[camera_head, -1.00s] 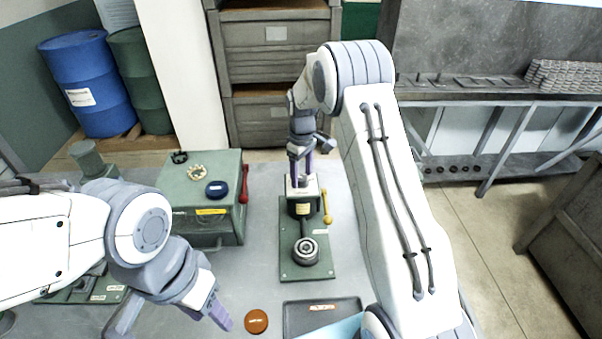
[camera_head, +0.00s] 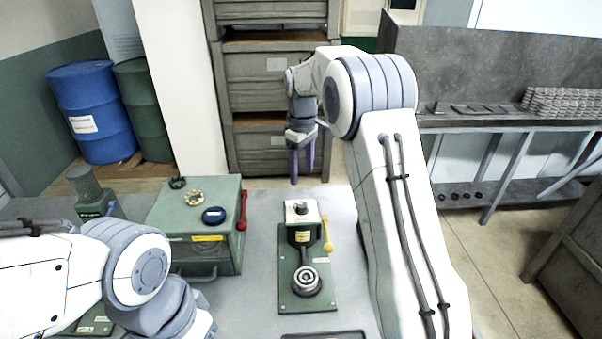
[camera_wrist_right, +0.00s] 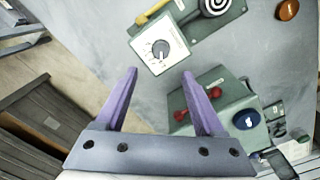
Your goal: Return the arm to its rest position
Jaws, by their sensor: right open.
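My right gripper (camera_head: 302,168) is raised above the far edge of the grey table, behind the ring grinder (camera_head: 304,245). Its two purple fingers point down, stand apart and hold nothing. In the right wrist view the open right gripper (camera_wrist_right: 160,88) has bare table between its fingers, and the grinder's white dial plate (camera_wrist_right: 160,50) lies beyond them. The grinder is a green base with a round ring fixture (camera_head: 306,281) at its front and a yellow lever (camera_head: 327,236) at its right. My left arm comes in from the left; its fingers are out of view.
A green machine box (camera_head: 205,225) with a red lever and a dark blue disc stands left of the grinder. A dark tray (camera_head: 325,335) shows at the bottom edge. Drawers (camera_head: 270,80) stand behind the table. A brown disc (camera_wrist_right: 288,10) lies on the table.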

